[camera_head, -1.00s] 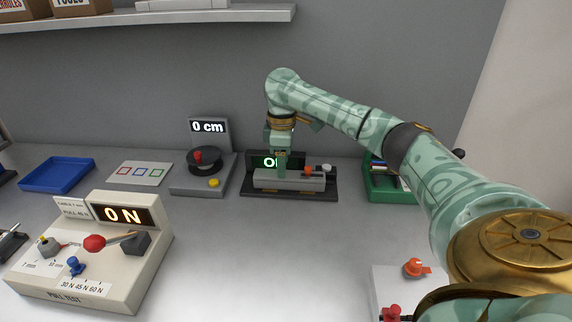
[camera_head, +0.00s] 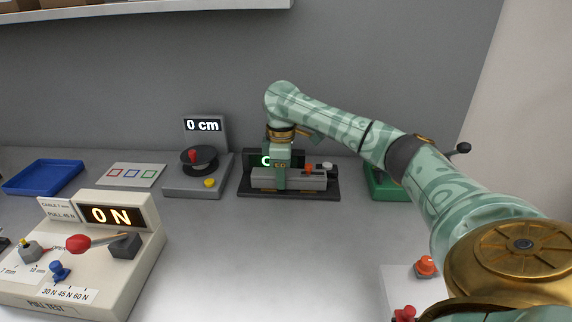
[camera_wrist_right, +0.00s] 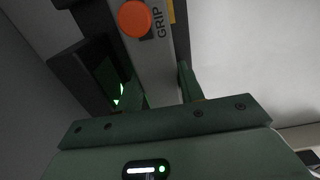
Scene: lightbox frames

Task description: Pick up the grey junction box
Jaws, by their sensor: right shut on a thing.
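A long grey body (camera_head: 312,182) with an orange knob lies on a dark-based device with a green-lit display at the back of the table. In the right wrist view this grey body (camera_wrist_right: 152,66) bears the word GRIP beside its round orange knob. I cannot tell whether it is the grey junction box; nothing else in view is clearly that box. My right gripper (camera_head: 279,184) points down over its left part and hides some of the display. In the right wrist view my right gripper (camera_wrist_right: 161,88) is shut with one finger on each side of the grey body. My left gripper is out of view.
A grey device with a "0 cm" display (camera_head: 203,125) stands left of the gripper. A green tray (camera_head: 386,184) is to the right. A blue tray (camera_head: 42,178) and the cream pull tester (camera_head: 85,297) are at left. The middle front of the table is clear.

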